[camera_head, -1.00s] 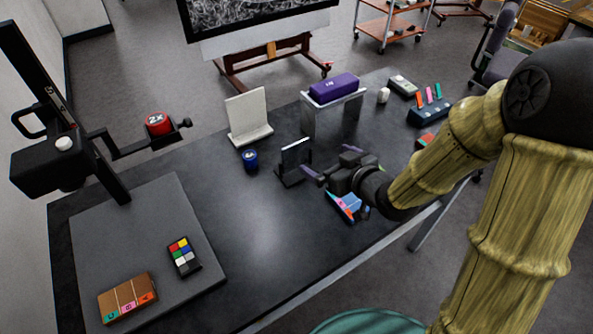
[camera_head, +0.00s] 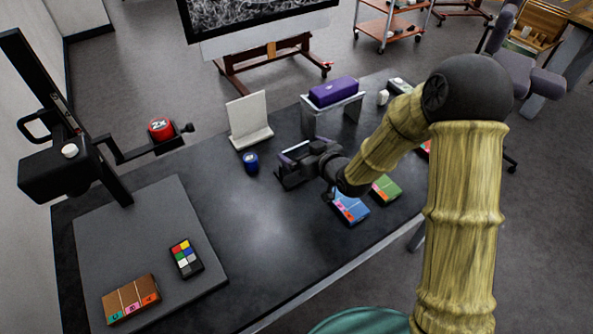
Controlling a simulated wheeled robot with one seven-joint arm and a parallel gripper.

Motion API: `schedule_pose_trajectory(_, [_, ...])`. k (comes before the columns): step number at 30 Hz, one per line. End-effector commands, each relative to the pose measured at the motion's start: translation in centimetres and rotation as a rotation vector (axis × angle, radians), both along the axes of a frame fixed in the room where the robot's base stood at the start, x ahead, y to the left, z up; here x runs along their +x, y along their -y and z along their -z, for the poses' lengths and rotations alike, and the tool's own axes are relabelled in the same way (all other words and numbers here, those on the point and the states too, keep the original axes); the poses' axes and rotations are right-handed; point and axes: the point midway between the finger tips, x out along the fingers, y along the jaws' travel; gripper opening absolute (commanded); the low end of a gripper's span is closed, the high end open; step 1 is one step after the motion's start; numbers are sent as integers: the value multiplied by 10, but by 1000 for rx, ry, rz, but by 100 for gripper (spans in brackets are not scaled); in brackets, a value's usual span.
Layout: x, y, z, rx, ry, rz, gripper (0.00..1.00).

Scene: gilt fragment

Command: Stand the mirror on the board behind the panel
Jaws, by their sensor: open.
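The mirror, a small upright plate on a dark foot, is mostly hidden by my gripper; a pale strip of its top edge (camera_head: 295,146) shows in the head view. My gripper (camera_head: 284,168) is open at the mirror, reaching in from the right. Whether its fingers touch the mirror I cannot tell. The grey board (camera_head: 130,235) lies at the left under a black camera stand. The brown panel (camera_head: 130,298) with coloured tabs lies near the board's front edge, with bare board behind it.
A colour chart (camera_head: 186,257) lies on the board right of the panel. A blue jar (camera_head: 251,162) and a white L-shaped stand (camera_head: 249,120) are left of my gripper. A purple case (camera_head: 333,92) tops a grey riser. Blue (camera_head: 351,205) and green boxes lie in front.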

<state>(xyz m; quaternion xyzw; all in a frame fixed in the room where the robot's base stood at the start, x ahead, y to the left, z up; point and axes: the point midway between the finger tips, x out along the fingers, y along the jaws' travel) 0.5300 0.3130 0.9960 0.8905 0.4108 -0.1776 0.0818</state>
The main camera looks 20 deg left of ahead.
Motion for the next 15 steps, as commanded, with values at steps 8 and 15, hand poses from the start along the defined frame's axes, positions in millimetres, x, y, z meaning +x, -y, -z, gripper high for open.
schedule_pose_trajectory(8, [4,-5,3,0,0,0,100])
schedule_pose_trajectory(15, [7,-9,5,0,0,-1,100])
